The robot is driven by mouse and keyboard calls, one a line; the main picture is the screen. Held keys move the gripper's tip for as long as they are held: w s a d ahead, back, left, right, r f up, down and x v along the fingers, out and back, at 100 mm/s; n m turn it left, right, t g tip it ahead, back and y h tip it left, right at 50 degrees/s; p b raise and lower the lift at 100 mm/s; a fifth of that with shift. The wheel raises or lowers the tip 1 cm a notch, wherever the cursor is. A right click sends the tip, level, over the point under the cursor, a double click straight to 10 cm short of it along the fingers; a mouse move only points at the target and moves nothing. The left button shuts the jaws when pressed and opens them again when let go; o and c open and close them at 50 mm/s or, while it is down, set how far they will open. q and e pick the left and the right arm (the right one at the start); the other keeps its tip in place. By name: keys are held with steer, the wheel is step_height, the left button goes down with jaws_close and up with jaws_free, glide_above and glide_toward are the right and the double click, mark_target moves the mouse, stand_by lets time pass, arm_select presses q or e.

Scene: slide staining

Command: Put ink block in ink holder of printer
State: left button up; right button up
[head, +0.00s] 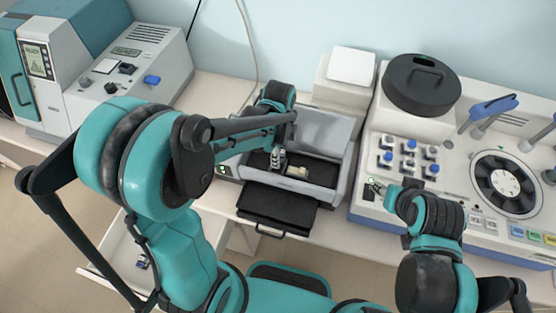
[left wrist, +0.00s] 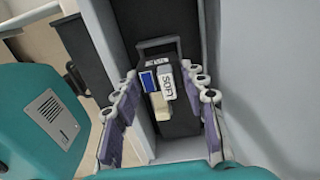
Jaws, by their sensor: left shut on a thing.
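The printer (head: 343,165) is a grey box with its lid raised and a dark interior, in the middle of the head view. My left gripper (head: 278,160) reaches down into it. The left wrist view shows its two purple-padded fingers (left wrist: 166,105) on either side of the ink block (left wrist: 166,84), which has white, blue and cream faces and printed letters. The gripper is shut on this block. A cream piece (head: 298,172) shows beside the fingers in the head view. The exact contact and the ink holder are hard to make out. My right gripper (head: 375,187) is over the right machine's front left, its jaws too small to judge.
A black tray (head: 278,212) sticks out from the printer's front. The right machine has several blue-topped pieces (head: 408,147) and a black round lid (head: 420,85). A white box (head: 350,65) stands behind the printer. An open desk drawer (head: 110,272) is at lower left.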

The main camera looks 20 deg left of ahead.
arm_select(q)
steer(key=shift+w+a+f, duration=0.15)
steer(key=shift+a+f, duration=0.05)
steer(key=shift+f, duration=0.05)
steer(key=shift+f+b, duration=0.4)
steer(key=shift+f, duration=1.55)
arm_select(e)
steer(key=shift+f, duration=0.45)
steer(key=shift+s, duration=0.1)
arm_select(q)
steer(key=shift+f, duration=0.1)
arm_select(e)
steer(key=shift+f, duration=0.1)
arm_select(q)
steer(key=o, duration=0.8)
steer(key=shift+f, duration=0.1)
arm_select(e)
steer(key=shift+f, duration=0.1)
arm_select(q)
steer(key=shift+o, duration=0.3)
